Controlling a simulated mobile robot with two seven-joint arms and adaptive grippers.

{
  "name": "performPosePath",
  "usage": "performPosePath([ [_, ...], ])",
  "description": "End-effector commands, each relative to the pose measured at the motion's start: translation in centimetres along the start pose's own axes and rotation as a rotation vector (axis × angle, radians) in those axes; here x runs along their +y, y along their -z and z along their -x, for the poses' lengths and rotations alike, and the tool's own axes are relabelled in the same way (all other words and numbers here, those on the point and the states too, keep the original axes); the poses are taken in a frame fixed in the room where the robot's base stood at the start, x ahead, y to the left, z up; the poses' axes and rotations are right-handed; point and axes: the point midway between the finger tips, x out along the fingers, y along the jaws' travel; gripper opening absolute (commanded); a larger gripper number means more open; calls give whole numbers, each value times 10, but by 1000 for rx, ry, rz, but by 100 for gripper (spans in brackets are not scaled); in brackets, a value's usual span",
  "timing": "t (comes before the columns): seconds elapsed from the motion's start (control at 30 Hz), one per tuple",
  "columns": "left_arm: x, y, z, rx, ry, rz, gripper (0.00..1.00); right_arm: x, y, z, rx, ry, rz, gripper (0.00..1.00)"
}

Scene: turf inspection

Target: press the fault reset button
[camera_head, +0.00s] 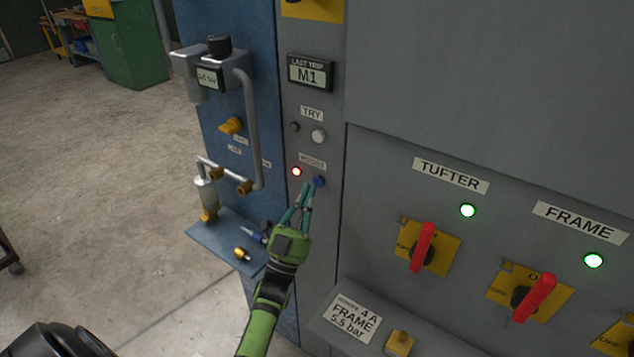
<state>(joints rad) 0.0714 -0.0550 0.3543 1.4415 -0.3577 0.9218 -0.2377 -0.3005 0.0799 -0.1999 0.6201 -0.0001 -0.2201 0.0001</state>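The blue reset button (320,181) is on the grey panel, under a small label (312,162) that seems to read RESET. The tips are just left of and slightly below the button in the picture. I cannot tell whether they touch the button or the panel. The gripper holds nothing that I can see. My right gripper is not in view.
Above are a grey TRY button (319,136) and a display (310,74) reading M1. Red-handled switches (422,247) labelled TUFTER and FRAME, with green lamps, are at the right. A blue shelf (212,246) with small parts and a pipe (251,130) are at the left.

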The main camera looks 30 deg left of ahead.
Motion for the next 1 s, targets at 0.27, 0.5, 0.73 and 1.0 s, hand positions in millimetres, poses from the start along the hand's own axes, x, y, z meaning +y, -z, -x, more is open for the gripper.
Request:
performPosePath([
  [0.27,0,0,0,0,0,0,0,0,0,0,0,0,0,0],
  [0.5,0,0,0,0,0,0,0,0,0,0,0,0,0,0],
  [0.73,0,0,0,0,0,0,0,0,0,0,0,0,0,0],
  [1.0,4,-4,-3,0,0,0,0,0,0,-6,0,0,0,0],
])
